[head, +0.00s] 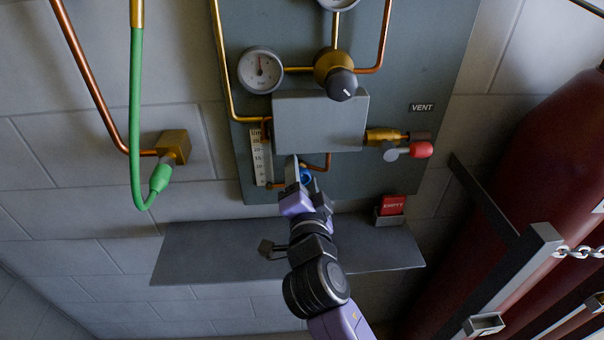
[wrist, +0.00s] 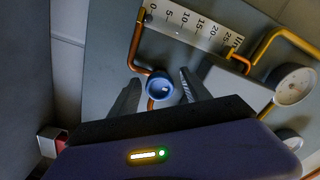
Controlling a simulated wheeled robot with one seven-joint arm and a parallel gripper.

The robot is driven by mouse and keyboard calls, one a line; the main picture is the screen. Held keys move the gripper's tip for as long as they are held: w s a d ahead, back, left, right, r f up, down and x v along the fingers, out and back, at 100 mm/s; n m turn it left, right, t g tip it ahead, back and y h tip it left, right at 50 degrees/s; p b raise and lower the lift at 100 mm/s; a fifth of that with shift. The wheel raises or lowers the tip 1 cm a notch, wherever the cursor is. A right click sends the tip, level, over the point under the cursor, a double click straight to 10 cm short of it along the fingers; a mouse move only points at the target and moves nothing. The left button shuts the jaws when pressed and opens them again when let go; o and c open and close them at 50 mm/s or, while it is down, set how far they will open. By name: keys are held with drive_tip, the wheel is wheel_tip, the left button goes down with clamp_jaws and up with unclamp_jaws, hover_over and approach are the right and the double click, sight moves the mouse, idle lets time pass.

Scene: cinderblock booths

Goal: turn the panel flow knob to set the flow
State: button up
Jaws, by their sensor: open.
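The blue flow knob (head: 306,179) sits low on the grey panel (head: 290,30), under the grey box, and is partly hidden by my gripper in the head view. In the wrist view the round blue knob (wrist: 159,87) shows between and beyond the two fingers. My gripper (head: 302,170) is open, with its fingers pointing at the panel around the knob's position; I cannot tell whether they touch it. The fingers also show in the wrist view (wrist: 160,92). A white flow scale (head: 259,158) with numbers stands left of the knob.
A grey box (head: 319,121) overhangs the knob. A red-handled vent valve (head: 420,150) is to its right, a black regulator knob (head: 342,84) above. A shelf (head: 210,250) lies below, with a red "EMPTY" tag (head: 392,205) at its right. A dark red cylinder (head: 540,180) stands right.

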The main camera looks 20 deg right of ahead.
clamp_jaws()
